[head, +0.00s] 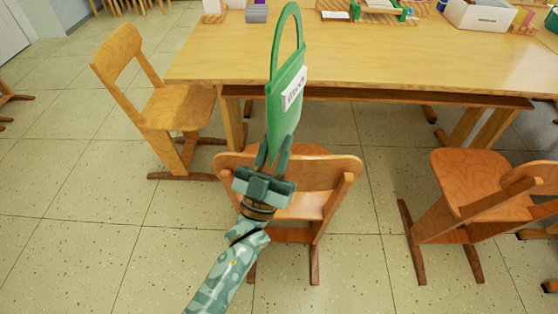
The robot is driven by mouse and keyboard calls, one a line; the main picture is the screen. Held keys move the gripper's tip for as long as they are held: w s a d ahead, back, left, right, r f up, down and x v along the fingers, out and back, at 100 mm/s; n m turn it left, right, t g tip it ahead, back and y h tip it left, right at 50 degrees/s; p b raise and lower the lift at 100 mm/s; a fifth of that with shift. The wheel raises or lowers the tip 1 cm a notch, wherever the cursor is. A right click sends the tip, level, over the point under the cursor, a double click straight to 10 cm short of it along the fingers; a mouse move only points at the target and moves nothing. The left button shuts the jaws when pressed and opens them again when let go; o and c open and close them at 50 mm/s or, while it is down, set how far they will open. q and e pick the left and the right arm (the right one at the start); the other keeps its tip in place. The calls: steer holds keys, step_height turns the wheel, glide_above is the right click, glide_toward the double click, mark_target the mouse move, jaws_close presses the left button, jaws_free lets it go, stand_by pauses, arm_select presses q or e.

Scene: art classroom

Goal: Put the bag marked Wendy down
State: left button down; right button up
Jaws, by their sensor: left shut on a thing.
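A green bag (284,112) with a tall loop handle and a white label is in the middle of the head view. The writing on the label is too small and tilted to read surely. My left gripper (274,158) is shut on the lower part of the bag and holds it upright, handle up. The bag shows in front of the near edge of the wooden table (400,62), with its handle overlapping the tabletop in the picture. My right gripper is not in view.
A wooden chair (336,176) stands behind my left gripper at the table's near side. Another chair (122,55) is at the left and one more (475,171) at the right. A white box (478,14) and other items sit at the table's back. The table's front is clear.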

arm_select(q)
steer(key=f, duration=0.1)
steer(key=f+b, duration=0.2)
steer(key=shift+d+f, duration=0.25)
steer(key=shift+f, duration=0.2)
steer(key=c, duration=1.2)
jaws_free()
steer(key=shift+o, duration=0.2)
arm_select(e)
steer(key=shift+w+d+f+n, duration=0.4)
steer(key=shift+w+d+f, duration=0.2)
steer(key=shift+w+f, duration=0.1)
